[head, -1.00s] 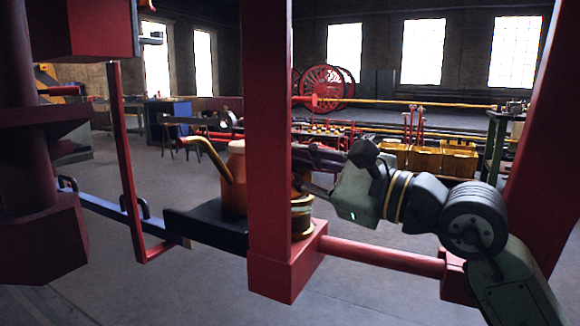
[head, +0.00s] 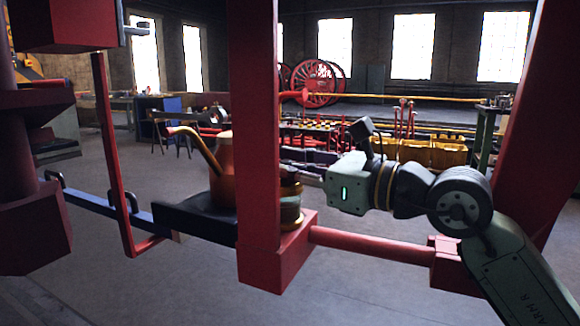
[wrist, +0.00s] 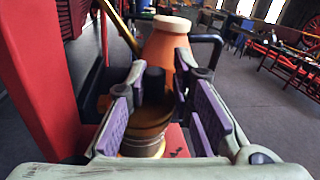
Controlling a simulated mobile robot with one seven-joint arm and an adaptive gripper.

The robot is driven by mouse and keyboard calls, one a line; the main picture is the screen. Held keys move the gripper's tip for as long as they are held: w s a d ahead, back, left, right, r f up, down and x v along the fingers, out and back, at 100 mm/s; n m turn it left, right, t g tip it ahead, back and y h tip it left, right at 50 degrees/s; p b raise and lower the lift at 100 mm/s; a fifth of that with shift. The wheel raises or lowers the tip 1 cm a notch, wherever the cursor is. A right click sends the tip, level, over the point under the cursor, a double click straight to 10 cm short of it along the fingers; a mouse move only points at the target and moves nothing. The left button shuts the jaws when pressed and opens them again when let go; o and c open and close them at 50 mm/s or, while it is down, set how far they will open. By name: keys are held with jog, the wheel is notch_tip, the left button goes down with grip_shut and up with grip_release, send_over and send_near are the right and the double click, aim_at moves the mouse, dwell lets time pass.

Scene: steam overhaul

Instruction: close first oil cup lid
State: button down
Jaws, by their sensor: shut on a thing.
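The oil cup (head: 291,205) is a brass-ringed cylinder on a red block, partly behind the red post in the head view. In the wrist view the brass cup (wrist: 146,143) sits low between my fingers. A dark upright cylinder, seemingly the lid (wrist: 153,86), stands above it between the fingertips. My gripper (wrist: 158,84), with purple pads, is shut on this dark part. In the head view my gripper (head: 303,172) reaches in from the right at the top of the cup. Whether the lid is seated on the cup cannot be told.
An orange oil can (head: 222,170) with a brass spout stands just beyond the cup on a dark ledge (head: 195,222). The red post (head: 256,130) rises close beside the cup. A red bar (head: 370,245) runs right from the block.

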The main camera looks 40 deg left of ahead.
jog(key=shift+s+a, duration=0.1)
jog(key=shift+s, duration=0.4)
jog(key=c, duration=1.6)
grip_release()
jog(key=shift+o, duration=0.2)
jog(key=shift+w+r, duration=0.1)
jog(key=shift+w, duration=0.05)
jog(key=shift+d, duration=0.2)
jog(key=d, duration=1.1)
jog(key=shift+w+d, duration=0.3)
jog(key=shift+w, duration=0.15)
